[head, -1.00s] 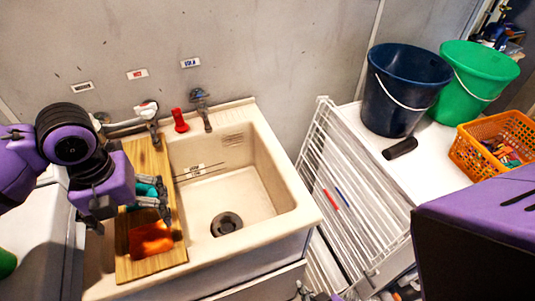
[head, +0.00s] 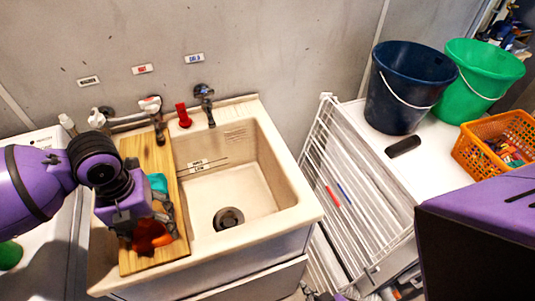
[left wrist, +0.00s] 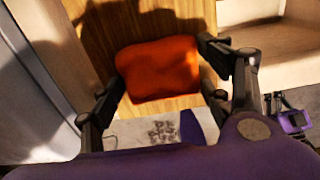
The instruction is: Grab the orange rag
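The orange rag (head: 152,238) lies on the wooden board (head: 148,152) at the left side of the sink, partly hidden by my left gripper. In the left wrist view the rag (left wrist: 160,68) is a flat, rounded orange piece on the wood. My left gripper (left wrist: 162,66) is open, with one finger at each side of the rag. I cannot tell whether the fingers touch it. In the left wrist view, a small purple and black part at the right looks like my right gripper (left wrist: 284,108); its opening is unclear.
A teal cloth (head: 157,183) lies behind the rag on the board. The sink basin (head: 240,185) is empty. A red object (head: 183,116) and taps stand at the back rim. A white drying rack (head: 345,195), two buckets (head: 400,95) and an orange basket (head: 490,150) are at the right.

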